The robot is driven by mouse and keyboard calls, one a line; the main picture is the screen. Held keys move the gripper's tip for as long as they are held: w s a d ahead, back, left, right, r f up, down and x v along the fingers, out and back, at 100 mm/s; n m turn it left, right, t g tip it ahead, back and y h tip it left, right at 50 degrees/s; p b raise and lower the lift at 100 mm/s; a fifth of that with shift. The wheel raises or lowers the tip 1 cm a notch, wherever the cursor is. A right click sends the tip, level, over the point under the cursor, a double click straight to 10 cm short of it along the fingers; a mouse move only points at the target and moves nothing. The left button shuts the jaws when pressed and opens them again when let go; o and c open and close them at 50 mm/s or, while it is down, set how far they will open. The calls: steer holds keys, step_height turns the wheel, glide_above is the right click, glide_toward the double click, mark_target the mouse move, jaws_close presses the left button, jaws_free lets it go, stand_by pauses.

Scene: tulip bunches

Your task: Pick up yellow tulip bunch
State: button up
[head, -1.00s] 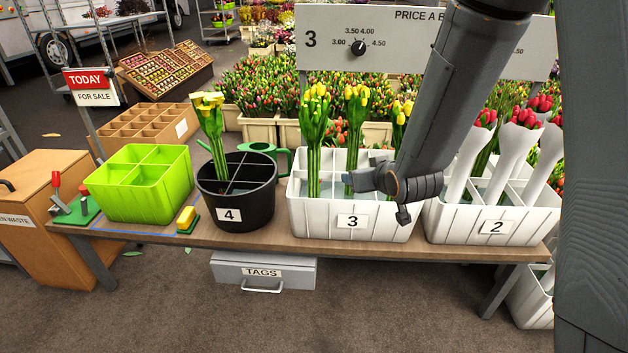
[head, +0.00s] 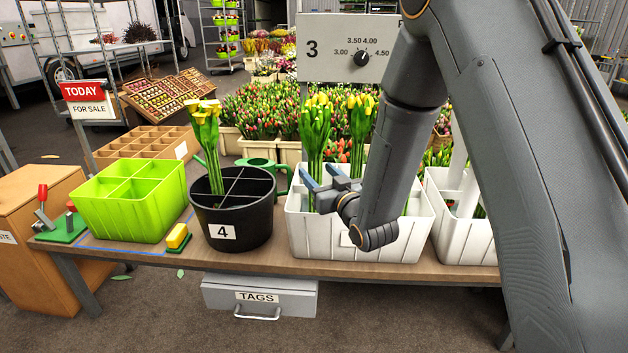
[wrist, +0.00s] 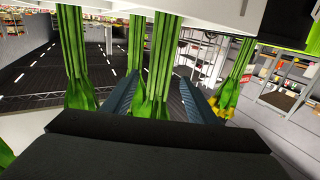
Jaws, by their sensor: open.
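One yellow tulip bunch (head: 314,132) stands upright in the white bin (head: 310,239), at its left side. A second yellow bunch (head: 360,125) stands to its right. Another yellow bunch (head: 206,130) leans in the black bucket (head: 238,229). My gripper (head: 321,174) is open at the left bunch's stems in the white bin. In the wrist view, green stems (wrist: 162,55) show between my two open fingers (wrist: 160,92), with more bunches to either side. I cannot tell whether the fingers touch the stems.
A green watering can (head: 262,163) is behind the bucket. Another white bin (head: 462,236) stands to the right, partly hidden by my arm.

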steer(key=shift+x, duration=1.4)
steer(key=shift+c, duration=0.5)
jaws_close()
step_height(320, 180, up, 10)
steer(key=shift+r+p, duration=0.1)
steer(key=shift+p, duration=0.8)
